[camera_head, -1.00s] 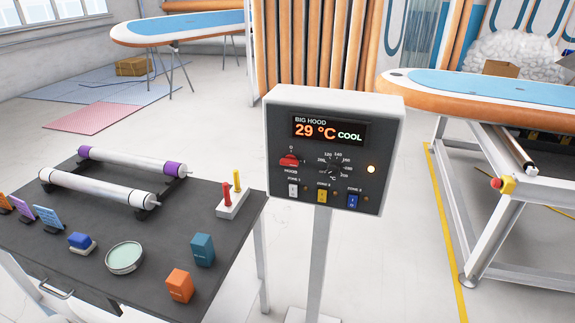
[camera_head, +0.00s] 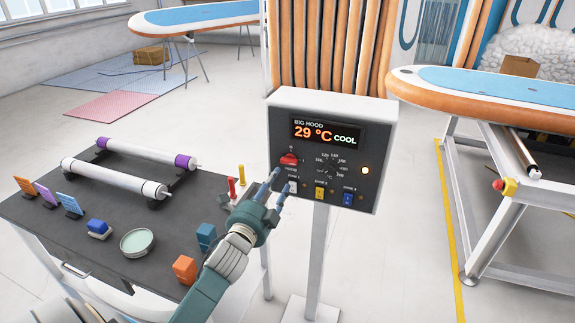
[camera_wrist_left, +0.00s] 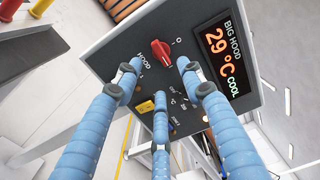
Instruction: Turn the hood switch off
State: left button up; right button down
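The hood switch (camera_head: 289,159) is a red knob on the grey control panel (camera_head: 374,150), with a 0 mark above it. The knob's long side lies roughly level, not aligned with the 0. The display reads BIG HOOD 29 °C COOL. My left gripper (camera_head: 279,183) is open and empty, its fingers pointing at the panel just below the knob. In the left wrist view the red knob (camera_wrist_left: 161,52) shows just beyond the spread blue fingertips (camera_wrist_left: 157,82). I cannot tell whether any finger touches the panel. My right gripper is not in view.
Below the knob are white, yellow (camera_head: 320,193) and blue (camera_head: 347,198) zone switches, close to my fingers. A dark table (camera_head: 75,237) with rollers, a red and a yellow stick, and small boxes stands at left. A board on a frame (camera_head: 500,95) stands at right.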

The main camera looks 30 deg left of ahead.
aim_at(289, 161)
pick_arm(q)
jog(key=p+x, duration=0.2)
jog(key=x, duration=0.8)
jog(key=shift+d+f, duration=0.15)
jog(key=shift+f, duration=0.1)
jog(key=c, duration=0.9)
